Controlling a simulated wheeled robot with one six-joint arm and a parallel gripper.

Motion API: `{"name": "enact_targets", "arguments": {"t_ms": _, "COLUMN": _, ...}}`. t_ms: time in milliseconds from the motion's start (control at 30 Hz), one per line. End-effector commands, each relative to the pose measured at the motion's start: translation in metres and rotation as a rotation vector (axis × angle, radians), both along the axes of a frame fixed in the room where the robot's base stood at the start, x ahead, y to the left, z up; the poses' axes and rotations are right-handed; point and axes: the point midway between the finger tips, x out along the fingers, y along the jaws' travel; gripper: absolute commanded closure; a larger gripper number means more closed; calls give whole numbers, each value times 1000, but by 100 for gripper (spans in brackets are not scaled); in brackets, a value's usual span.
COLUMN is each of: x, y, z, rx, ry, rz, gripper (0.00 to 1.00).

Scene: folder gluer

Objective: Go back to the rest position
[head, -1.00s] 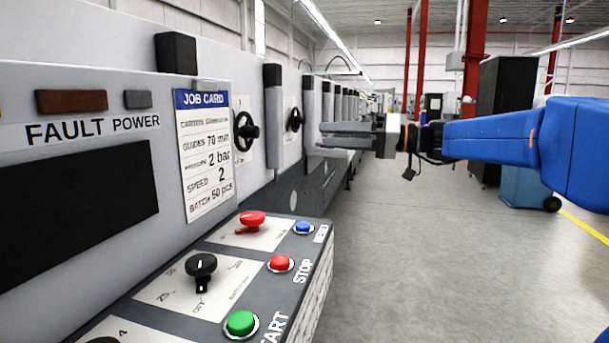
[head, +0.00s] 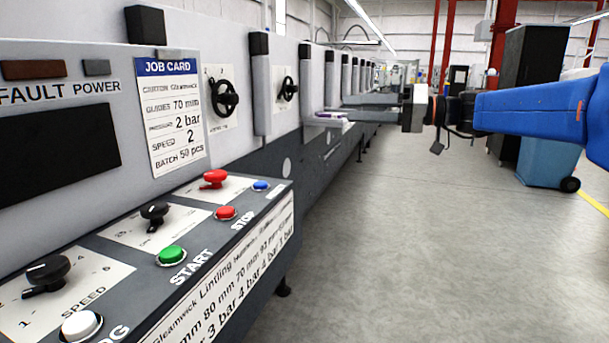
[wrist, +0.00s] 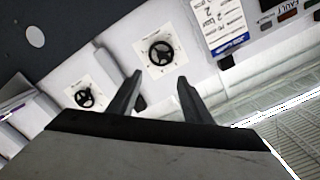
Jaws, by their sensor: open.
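My gripper (head: 365,106) is at the end of my blue arm, which reaches in from the right in the head view. Its fingers point left toward the long grey machine (head: 240,55), in free air. In the wrist view my gripper (wrist: 158,88) has its two dark fingers spread apart with nothing between them. Beyond the fingers is the machine's front, with a black handwheel (wrist: 160,53) and a second handwheel (wrist: 84,97). In the head view these are the near handwheel (head: 224,97) and the far handwheel (head: 288,89).
The control panel has a red knob (head: 214,178), a green START button (head: 172,256), a red STOP button (head: 225,213) and a speed knob (head: 46,273). A job card (head: 171,115) hangs above. A blue bin (head: 548,163) stands right. The floor (head: 420,250) between is clear.

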Motion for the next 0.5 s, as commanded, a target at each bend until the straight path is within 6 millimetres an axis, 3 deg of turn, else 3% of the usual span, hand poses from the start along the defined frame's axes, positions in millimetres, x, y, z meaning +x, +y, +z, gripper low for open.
{"name": "enact_targets", "arguments": {"t_ms": 267, "x": -29, "y": 7, "z": -33, "rx": -92, "ry": 92, "rz": -9, "gripper": 55}}
{"name": "enact_targets", "arguments": {"t_ms": 500, "x": -70, "y": 10, "z": -80, "rx": -225, "ry": 213, "rz": -36, "gripper": 55}}
